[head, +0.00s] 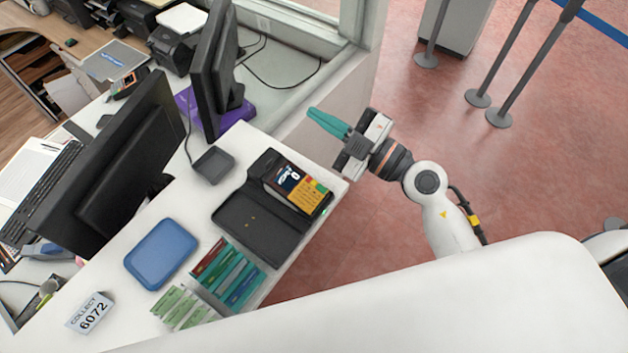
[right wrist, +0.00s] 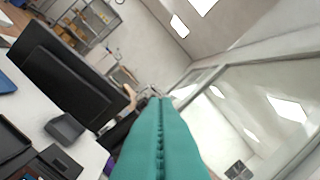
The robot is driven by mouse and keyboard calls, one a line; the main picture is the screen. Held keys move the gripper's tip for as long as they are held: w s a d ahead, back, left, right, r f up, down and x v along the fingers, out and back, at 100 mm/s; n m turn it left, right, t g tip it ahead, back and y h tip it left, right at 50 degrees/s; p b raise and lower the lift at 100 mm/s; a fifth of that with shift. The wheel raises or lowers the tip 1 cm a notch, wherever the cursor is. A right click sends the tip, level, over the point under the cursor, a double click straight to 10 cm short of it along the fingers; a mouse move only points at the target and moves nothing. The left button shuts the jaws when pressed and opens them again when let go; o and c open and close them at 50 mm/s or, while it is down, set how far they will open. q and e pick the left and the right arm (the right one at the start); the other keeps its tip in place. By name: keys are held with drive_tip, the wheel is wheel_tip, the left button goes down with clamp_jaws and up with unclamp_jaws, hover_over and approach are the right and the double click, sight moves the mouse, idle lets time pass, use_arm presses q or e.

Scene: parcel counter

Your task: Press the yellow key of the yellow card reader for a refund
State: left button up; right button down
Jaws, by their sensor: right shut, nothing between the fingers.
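The yellow card reader (head: 308,196) lies at the far end of an open black case on the white counter, its dark screen toward the upper left. Small coloured keys show on its yellow part; the yellow key is too small to tell apart. My right gripper (head: 314,114) has teal fingers closed together, empty, held in the air beyond the counter's edge, above and right of the reader and apart from it. In the right wrist view its shut fingers (right wrist: 160,110) point away from the counter. My left gripper is not in view.
The black case (head: 248,228) holds the reader. A small dark grey box (head: 213,164), a blue tray (head: 161,254), a rack of coloured cards (head: 228,272) and a "COLLECT 6072" sign (head: 90,312) share the counter. Monitors (head: 120,155) stand behind.

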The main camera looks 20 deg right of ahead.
wheel_tip(320, 180, down, 12)
drive_tip(key=d+n+g+h, duration=0.1)
drive_tip(key=g+h, duration=0.3)
drive_tip(key=g, duration=0.3)
drive_tip(key=shift+s+d+n, duration=0.35)
drive_tip(key=shift+d+n, duration=0.05)
drive_tip(key=b, duration=0.9)
hover_over(322, 188)
drive_tip(key=f, duration=0.7)
drive_tip(key=shift+s+d, duration=0.2)
drive_tip(key=shift+s, duration=0.05)
drive_tip(key=shift+w+a+f, duration=0.1)
drive_tip(key=shift+f, duration=0.2)
drive_tip(key=shift+w+a+f, duration=0.1)
drive_tip(key=shift+w+f, duration=0.05)
drive_tip(key=shift+f, duration=0.35)
drive_tip(key=shift+f, duration=0.1)
